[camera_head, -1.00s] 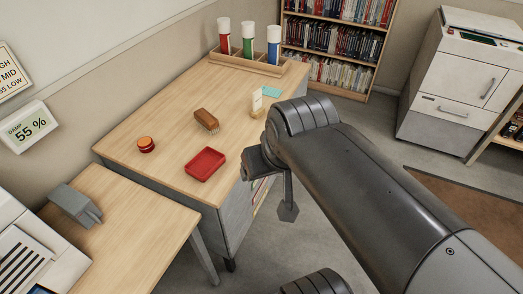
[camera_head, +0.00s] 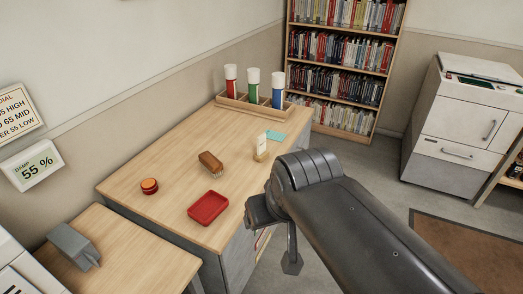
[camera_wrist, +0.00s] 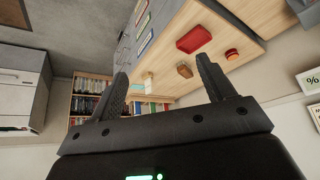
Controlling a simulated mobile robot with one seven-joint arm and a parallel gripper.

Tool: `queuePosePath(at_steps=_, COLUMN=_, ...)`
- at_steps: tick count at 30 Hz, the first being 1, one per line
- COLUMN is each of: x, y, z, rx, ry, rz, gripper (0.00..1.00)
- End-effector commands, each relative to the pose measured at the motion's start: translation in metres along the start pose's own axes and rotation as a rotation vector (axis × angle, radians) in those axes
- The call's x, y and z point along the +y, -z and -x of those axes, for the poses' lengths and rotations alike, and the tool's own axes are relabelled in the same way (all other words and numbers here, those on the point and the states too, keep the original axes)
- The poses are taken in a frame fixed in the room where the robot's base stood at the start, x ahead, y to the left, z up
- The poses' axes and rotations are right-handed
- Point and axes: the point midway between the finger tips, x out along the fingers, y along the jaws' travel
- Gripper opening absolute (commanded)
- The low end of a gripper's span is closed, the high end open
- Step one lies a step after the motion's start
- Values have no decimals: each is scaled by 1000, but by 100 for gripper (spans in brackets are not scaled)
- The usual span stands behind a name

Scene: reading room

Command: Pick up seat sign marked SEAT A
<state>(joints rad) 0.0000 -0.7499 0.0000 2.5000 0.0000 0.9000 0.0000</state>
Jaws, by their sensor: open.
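A small pale upright piece (camera_head: 260,148), likely the seat sign, stands near the right edge of the wooden desk (camera_head: 165,205). I cannot read any lettering on it. A teal card (camera_head: 276,135) lies just behind it. In the wrist view the pale piece (camera_wrist: 148,82) shows small between my fingers, well beyond them. My gripper (camera_wrist: 163,85) is open, with nothing between its fingers. In the head view my arm reaches in from the lower right, and its end is beside the desk's right edge, apart from the sign.
On the desk are a brown brush (camera_head: 211,162), a red tray (camera_head: 208,207), a round orange-red jar (camera_head: 149,186) and a wooden rack (camera_head: 240,109) with three coloured tubes. A grey device (camera_head: 73,245) sits on the lower left table. A bookcase (camera_head: 340,73) stands behind.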

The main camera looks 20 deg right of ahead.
Motion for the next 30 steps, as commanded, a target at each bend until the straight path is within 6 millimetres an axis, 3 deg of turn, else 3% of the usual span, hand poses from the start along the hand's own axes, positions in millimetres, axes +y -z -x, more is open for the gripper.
queuePosePath(at_steps=7, x=0, y=0, z=0, rx=0, ry=0, rz=0, gripper=74)
queuePosePath(at_steps=21, x=0, y=0, z=0, rx=0, ry=0, rz=0, gripper=36)
queuePosePath(at_steps=30, x=1, y=6, z=0, rx=-3, ry=5, rz=-13, gripper=36)
